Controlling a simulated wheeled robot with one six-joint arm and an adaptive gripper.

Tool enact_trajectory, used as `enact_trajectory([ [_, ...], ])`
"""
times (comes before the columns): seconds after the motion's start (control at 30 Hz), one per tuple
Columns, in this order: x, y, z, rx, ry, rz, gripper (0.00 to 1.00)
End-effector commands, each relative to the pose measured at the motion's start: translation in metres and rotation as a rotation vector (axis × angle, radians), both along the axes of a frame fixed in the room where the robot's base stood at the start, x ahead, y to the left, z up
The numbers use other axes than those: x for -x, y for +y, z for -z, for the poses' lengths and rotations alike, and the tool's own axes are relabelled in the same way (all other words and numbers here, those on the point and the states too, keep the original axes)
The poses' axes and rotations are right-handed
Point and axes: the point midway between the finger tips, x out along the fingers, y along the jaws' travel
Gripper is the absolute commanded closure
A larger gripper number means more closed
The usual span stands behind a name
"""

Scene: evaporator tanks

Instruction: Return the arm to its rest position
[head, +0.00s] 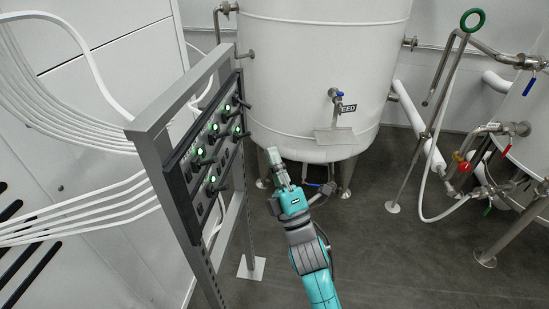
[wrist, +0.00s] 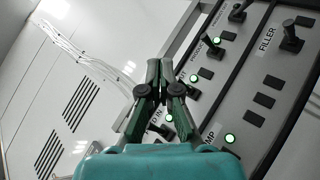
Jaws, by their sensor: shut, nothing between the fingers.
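My gripper (head: 275,158) is at the end of my teal arm, in front of the white feed tank and to the right of the control panel (head: 213,150). In the wrist view my gripper (wrist: 161,66) has its dark fingers together, with nothing between them. The panel (wrist: 262,100) fills the right of that view, with black switch levers and several lit green lamps. The fingers overlap the panel's edge in the picture; I cannot tell the exact gap. The arm reaches up from the bottom of the head view.
The white tank (head: 300,100) with a small valve (head: 335,94) stands behind my gripper. The panel's metal frame (head: 160,150) is close on the left. White hoses (head: 70,215) run to it. Pipes and a green-wheeled valve (head: 472,20) stand right. Grey floor (head: 390,260) is clear right of my arm.

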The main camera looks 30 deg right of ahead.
Motion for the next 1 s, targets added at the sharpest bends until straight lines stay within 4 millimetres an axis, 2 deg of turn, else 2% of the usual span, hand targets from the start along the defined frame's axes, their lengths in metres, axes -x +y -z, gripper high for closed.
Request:
enact_trajectory([
  [0.53, 0.002, -0.001, 0.0, -0.001, 0.0, -0.001, 1.0],
  [0.63, 0.005, 0.0, 0.005, -0.011, 0.01, -0.009, 1.0],
  [0.77, 0.02, 0.003, 0.029, -0.067, 0.057, -0.05, 1.0],
  [1.0, 0.076, 0.013, 0.098, -0.282, 0.211, -0.187, 1.0],
])
